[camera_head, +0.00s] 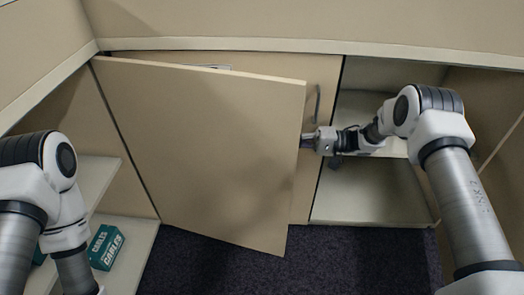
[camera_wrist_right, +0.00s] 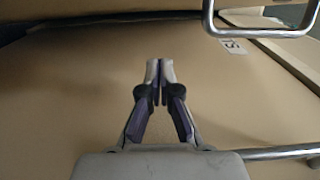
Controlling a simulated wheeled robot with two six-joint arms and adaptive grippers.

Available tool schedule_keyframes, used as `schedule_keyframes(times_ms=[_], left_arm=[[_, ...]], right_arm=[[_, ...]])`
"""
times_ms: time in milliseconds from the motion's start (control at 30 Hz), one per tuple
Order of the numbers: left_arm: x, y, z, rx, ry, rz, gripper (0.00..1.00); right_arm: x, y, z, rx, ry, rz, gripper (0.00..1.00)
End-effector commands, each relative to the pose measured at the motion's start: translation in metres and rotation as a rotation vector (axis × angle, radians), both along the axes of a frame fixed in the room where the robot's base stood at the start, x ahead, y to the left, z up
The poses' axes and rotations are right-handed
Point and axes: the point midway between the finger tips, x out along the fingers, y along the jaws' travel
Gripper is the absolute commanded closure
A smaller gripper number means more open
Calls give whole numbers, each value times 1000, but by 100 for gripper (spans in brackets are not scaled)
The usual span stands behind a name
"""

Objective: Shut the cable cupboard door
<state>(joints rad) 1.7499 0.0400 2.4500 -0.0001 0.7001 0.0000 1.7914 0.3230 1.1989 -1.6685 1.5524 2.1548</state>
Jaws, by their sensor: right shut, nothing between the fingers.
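The tan cable cupboard door (camera_head: 205,150) stands wide open, hinged along its left edge and swung right in front of another tan front. My right gripper (camera_head: 304,141) is at its free right edge, with its fingertips partly hidden there. I cannot tell whether they touch the door. In the right wrist view my right gripper (camera_wrist_right: 160,68) is shut and empty, over a tan panel. The open compartment at left holds a green box marked CABLES (camera_head: 107,247) on its shelf. My left arm is at the lower left; its gripper is out of view.
A bar handle (camera_head: 317,104) is on the front behind the door, near my right gripper. A handle (camera_wrist_right: 262,30) and a metal bar (camera_wrist_right: 280,152) show in the right wrist view. An open, empty shelf compartment (camera_head: 368,190) is at right. Dark carpet (camera_head: 300,270) is below.

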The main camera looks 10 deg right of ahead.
Motion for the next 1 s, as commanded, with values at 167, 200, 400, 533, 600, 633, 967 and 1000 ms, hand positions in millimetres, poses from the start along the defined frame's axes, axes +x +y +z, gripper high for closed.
schedule_keyframes(times_ms=[167,200,400,533,600,633,967,1000], left_arm=[[0,0,-9,0,0,0,0],[0,0,-11,0,0,0,0],[0,0,-16,0,0,0,0],[0,0,-18,0,0,0,0],[0,0,-18,0,0,0,0],[0,0,-18,0,0,0,0],[0,0,-17,0,0,0,0],[0,0,-17,0,0,0,0]], right_arm=[[9,40,-3,-1,1,4,100],[11,49,-3,-1,1,4,100],[0,77,-1,1,5,0,100],[-14,84,-1,1,3,0,100],[-17,86,0,0,1,0,100],[-18,86,0,0,0,0,100],[-19,86,0,0,1,-1,100],[-19,86,0,0,1,-3,100]])
